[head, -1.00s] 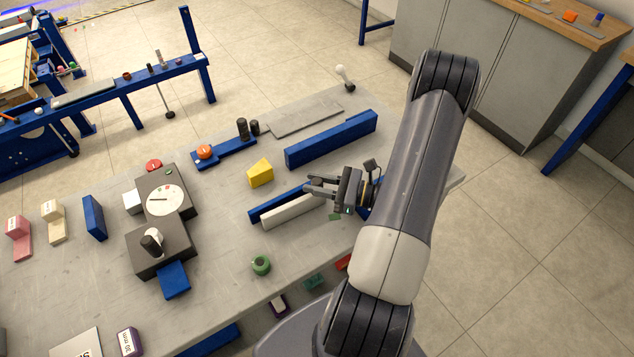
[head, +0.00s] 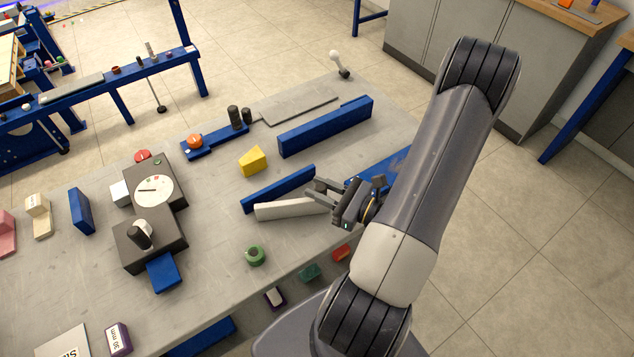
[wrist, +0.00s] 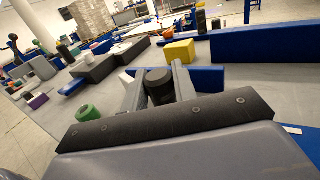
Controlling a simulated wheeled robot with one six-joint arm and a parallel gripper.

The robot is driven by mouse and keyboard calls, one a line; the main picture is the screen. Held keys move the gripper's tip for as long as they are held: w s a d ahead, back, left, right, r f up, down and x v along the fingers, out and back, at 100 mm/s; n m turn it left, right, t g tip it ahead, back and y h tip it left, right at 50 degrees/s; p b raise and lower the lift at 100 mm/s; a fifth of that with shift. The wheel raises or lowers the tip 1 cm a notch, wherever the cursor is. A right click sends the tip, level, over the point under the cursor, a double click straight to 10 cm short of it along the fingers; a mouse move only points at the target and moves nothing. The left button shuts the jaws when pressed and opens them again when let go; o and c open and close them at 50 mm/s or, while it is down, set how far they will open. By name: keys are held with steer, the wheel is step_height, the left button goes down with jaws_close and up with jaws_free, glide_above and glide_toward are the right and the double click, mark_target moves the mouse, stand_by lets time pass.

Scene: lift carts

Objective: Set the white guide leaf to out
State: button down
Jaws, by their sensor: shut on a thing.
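The white guide leaf (head: 290,210) lies on the grey table beside a short blue bar (head: 278,188). My gripper (head: 319,192) is at the leaf's right end. In the wrist view its two fingers (wrist: 159,85) are shut on a black round knob (wrist: 158,80). Part of the white leaf (wrist: 127,82) shows left of the fingers there. The join between knob and leaf is hidden.
A long blue bar (head: 325,127) and a yellow block (head: 252,160) stand beyond the leaf. A green ring (head: 254,255) lies nearer the table's front edge. A dark box with a dial (head: 155,190) stands to the left. The table between leaf and green ring is clear.

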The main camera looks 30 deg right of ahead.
steer(key=shift+s+a+b, duration=0.35)
steer(key=shift+s+a, duration=0.15)
steer(key=shift+s, duration=0.35)
steer(key=shift+s+a+b, duration=0.35)
steer(key=shift+s+a, duration=0.15)
steer(key=shift+s, duration=0.3)
steer(key=c, duration=1.2)
jaws_free()
steer(key=shift+o, duration=0.2)
steer(key=shift+s+d, duration=0.35)
steer(key=shift+s, duration=0.05)
steer(key=v, duration=0.9)
steer(key=shift+s+b, duration=0.35)
steer(key=shift+b, duration=0.1)
